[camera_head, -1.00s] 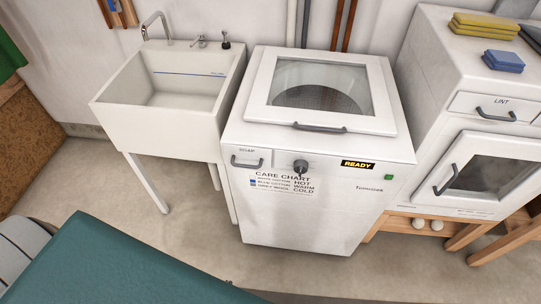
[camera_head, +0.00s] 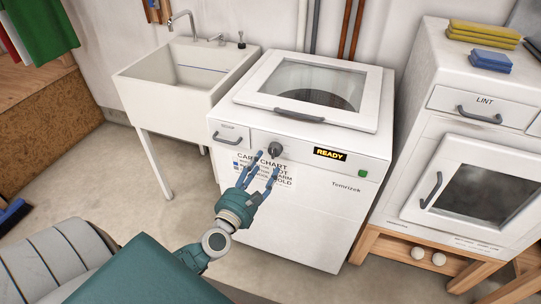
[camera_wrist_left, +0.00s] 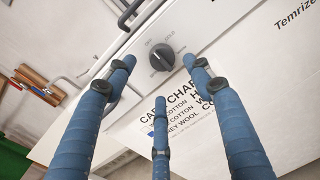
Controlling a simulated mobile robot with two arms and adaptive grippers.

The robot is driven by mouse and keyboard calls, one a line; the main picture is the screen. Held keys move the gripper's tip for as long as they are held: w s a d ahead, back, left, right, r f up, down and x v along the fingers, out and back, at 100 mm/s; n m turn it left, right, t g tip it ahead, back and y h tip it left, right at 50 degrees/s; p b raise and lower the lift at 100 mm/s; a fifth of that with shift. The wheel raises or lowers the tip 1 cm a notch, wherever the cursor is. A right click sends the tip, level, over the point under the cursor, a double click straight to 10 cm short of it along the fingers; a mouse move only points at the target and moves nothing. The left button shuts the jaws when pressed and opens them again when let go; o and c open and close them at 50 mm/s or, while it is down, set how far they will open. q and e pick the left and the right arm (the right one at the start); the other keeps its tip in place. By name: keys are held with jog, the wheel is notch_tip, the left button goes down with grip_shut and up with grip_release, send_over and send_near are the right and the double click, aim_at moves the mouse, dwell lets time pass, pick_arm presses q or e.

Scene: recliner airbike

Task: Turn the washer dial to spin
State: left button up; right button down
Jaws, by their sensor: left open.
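The washer (camera_head: 315,190) is a white top-loader in the middle of the head view, its windowed lid shut. Its dial (camera_head: 275,149) is a dark round knob on the front panel, beside a yellow READY display (camera_head: 330,154). In the left wrist view the dial (camera_wrist_left: 161,57) shows with small labels around it; one reads COLD, others are too small to read surely. My left gripper (camera_head: 267,168) is open and empty, its blue fingers pointing at the dial from just below and in front. The fingers look apart from the dial. My right gripper is not in view.
A care chart (camera_head: 285,177) is on the washer front below the dial, and a green button (camera_head: 362,173) is to the right. A sink (camera_head: 150,85) stands left, a dryer (camera_head: 440,200) right. My teal body part fills the bottom left.

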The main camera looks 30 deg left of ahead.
aim_at(272, 154)
pick_arm(q)
jog(key=w, duration=0.6)
jog(key=shift+w+a, duration=0.15)
jog(key=shift+a, duration=0.25)
jog(key=shift+c, duration=0.3)
jog(key=c, duration=1.1)
